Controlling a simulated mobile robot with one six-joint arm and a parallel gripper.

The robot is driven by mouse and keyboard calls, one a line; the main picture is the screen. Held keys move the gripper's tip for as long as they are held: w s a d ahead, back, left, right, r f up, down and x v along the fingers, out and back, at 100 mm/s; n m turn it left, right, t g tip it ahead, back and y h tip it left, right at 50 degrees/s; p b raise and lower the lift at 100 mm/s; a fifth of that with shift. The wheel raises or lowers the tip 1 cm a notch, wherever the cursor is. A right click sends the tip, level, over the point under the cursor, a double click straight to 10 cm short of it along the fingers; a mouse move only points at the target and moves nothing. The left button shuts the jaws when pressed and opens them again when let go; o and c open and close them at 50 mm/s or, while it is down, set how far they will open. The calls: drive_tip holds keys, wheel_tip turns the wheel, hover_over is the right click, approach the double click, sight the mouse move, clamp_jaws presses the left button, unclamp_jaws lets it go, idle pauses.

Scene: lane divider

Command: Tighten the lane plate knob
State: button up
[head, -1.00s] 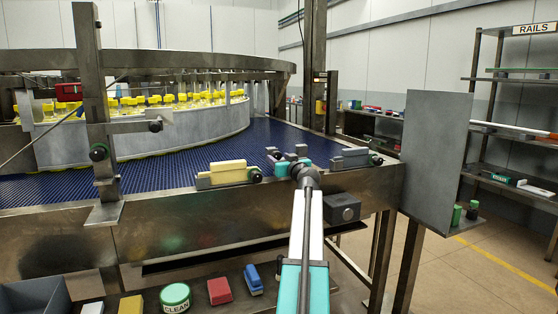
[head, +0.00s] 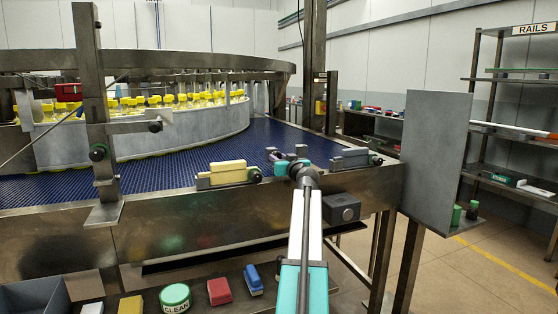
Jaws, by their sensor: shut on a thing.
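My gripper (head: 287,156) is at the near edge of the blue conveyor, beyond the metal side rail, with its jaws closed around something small. My gripper's own body hides most of what it holds; it sits where a lane plate knob would be, but I cannot make out its shape. A yellow block clamp (head: 227,173) with a black knob (head: 254,175) stands just left of my gripper. A grey block clamp (head: 349,159) with a dark knob (head: 376,160) stands just right of it. My gripper appears apart from both of these clamps.
An upright steel post (head: 92,110) with a black knob stands at the left. A large grey panel (head: 436,155) stands at the right. A dark box (head: 341,209) is fixed to the rail front. A lower shelf holds a green CLEAN tub (head: 175,297) and coloured blocks. The blue belt (head: 170,165) behind is clear.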

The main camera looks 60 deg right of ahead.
drive_tip(key=shift+m, duration=1.2)
drive_tip(key=o, duration=1.1)
drive_tip(key=shift+c, duration=0.2)
drive_tip(key=shift+a, duration=0.1)
drive_tip(key=v, duration=1.3)
drive_tip(key=shift+s+a+p, duration=0.25)
drive_tip(key=shift+p, duration=0.15)
